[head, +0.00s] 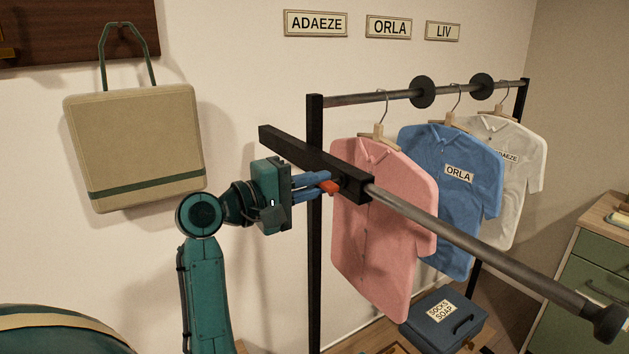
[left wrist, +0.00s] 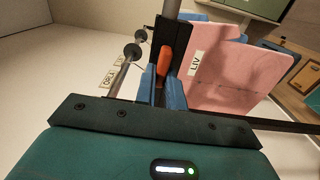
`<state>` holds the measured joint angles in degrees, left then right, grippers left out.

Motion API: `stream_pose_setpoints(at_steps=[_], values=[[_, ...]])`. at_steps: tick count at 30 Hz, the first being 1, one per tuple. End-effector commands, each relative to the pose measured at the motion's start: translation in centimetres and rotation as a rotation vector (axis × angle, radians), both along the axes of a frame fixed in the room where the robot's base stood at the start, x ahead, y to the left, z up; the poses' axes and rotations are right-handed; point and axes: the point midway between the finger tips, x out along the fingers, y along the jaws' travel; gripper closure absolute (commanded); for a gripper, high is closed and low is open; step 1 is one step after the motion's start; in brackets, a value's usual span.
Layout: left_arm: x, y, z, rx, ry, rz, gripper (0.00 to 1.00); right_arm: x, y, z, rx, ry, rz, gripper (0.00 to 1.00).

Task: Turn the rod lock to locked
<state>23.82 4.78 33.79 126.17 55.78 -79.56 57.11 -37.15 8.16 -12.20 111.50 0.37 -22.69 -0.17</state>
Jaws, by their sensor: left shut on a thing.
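The rod lock's orange lever (head: 329,187) sits at the black block on the end of the dark crossbar (head: 300,150), where the front rod (head: 470,246) begins. My left gripper (head: 322,183) reaches in from the left, its blue fingers closed around the lever. The left wrist view shows the orange lever (left wrist: 165,62) between the two blue fingers (left wrist: 161,90). The fingers partly hide the lever, and I cannot tell from its pose whether the lock is locked. My right gripper is not in view.
Pink (head: 375,235), blue (head: 455,200) and white (head: 505,165) shirts hang just behind the front rod. A dark upright post (head: 314,260) stands beside my gripper. A beige bag (head: 135,145) hangs on the left. A blue case (head: 443,318) sits below the shirts.

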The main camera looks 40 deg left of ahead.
Motion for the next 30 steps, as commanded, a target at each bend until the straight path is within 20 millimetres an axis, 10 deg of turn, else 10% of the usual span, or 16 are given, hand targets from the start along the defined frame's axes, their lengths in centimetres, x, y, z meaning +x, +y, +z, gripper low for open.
stream_pose_setpoints(at_steps=[19, 30], values=[[0.01, 0.04, -0.12, -0.048, 0.021, 0.001, 1.00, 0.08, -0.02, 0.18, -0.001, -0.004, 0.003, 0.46], [0.01, 0.02, -0.09, -0.046, 0.020, 0.001, 0.67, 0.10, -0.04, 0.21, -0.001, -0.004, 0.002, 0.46]])
